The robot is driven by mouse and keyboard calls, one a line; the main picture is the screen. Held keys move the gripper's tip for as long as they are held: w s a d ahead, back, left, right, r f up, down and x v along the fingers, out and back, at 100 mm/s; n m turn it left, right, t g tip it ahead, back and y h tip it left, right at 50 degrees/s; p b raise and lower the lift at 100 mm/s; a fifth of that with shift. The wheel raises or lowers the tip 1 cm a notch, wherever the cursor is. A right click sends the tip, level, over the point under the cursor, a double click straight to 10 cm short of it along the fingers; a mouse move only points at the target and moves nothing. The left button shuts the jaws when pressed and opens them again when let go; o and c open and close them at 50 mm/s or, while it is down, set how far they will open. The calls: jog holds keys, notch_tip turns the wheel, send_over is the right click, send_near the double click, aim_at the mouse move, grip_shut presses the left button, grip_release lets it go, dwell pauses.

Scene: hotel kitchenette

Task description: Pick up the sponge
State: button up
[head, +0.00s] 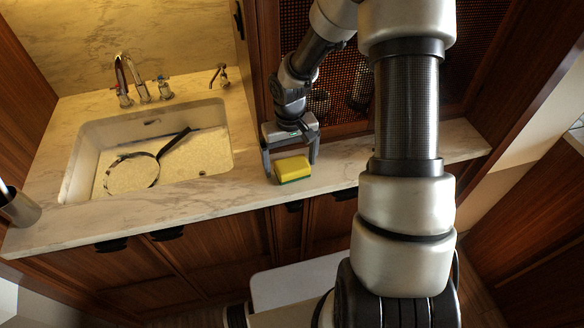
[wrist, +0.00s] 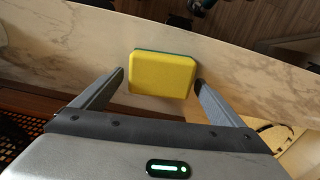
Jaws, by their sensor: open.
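A yellow sponge (head: 292,169) with a green underside lies on the marble counter (head: 345,178) near its front edge, right of the sink. It also shows in the wrist view (wrist: 162,73), with its yellow face toward the camera and a thin green edge on the far side. My gripper (head: 291,170) is open above the counter, with one finger on each side of the sponge. In the wrist view, the open fingertips (wrist: 160,78) reach either side of the sponge's near part, with a small gap at each side. I cannot tell the exact height of the fingertips.
A sink (head: 82,150) holding a round, black-handled pan or strainer (head: 133,172) lies to the left. A faucet (head: 128,80) stands behind it. A metal cup (head: 20,208) stands at the far left. A dark mesh panel (head: 345,75) is behind the gripper. Counter right of the sponge is clear.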

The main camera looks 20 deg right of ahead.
aim_at(292, 168)
jog(key=c, duration=1.1)
jog(key=shift+c, duration=0.2)
notch_tip(292, 168, up, 10)
jog(key=o, duration=0.4)
jog(key=shift+c, duration=1.4)
jog(key=shift+s+a+f+m, duration=0.1)
jog(key=shift+s+f+m, duration=0.5)
jog(key=shift+s+f, duration=0.5)
jog(key=shift+s+r, duration=0.1)
